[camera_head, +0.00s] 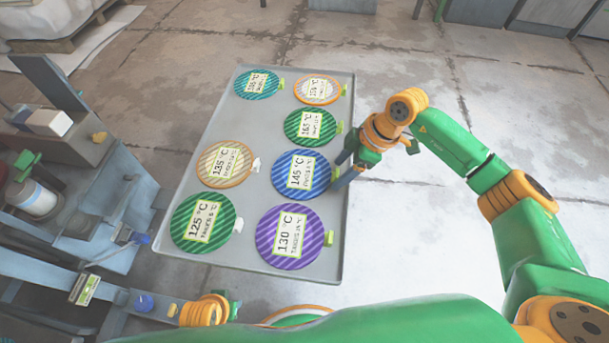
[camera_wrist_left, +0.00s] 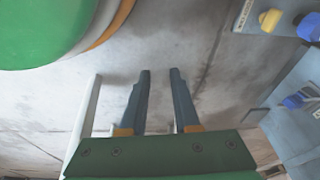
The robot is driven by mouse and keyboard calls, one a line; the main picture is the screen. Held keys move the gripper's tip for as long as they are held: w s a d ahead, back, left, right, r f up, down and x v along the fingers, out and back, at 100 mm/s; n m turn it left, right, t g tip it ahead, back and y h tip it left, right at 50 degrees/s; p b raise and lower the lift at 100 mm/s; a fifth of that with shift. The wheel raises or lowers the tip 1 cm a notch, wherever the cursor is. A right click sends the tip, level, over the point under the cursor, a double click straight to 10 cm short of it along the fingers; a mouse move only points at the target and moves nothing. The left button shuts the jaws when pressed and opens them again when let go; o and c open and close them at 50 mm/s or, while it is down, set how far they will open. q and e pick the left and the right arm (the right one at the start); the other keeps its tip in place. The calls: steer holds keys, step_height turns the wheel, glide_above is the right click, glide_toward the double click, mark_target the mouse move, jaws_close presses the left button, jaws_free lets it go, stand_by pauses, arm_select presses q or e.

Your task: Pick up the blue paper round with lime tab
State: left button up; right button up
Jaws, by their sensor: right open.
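The blue striped paper round (camera_head: 311,187), labelled 145 °C, lies flat on a grey tray in the head view. Its lime tab (camera_head: 335,172) sticks out at its right edge. My right gripper (camera_head: 340,171) is open, reaching in from the right over the tray's edge. Its fingertips are at the tab, one on the far side and one on the near side; I cannot tell whether they touch it. My left gripper (camera_wrist_left: 160,72) is open and empty above bare floor in the left wrist view.
The grey tray (camera_head: 178,164) also holds a teal round (camera_head: 241,87), an orange round (camera_head: 301,94), a green round (camera_head: 293,131), a tan round (camera_head: 207,175), a dark green round (camera_head: 227,236) and a purple round (camera_head: 263,237). Blue-grey machinery (camera_head: 80,180) stands at left.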

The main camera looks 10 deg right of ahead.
steer(key=shift+a+f, duration=0.15)
steer(key=shift+f, duration=0.1)
jaws_close()
steer(key=shift+r, duration=0.1)
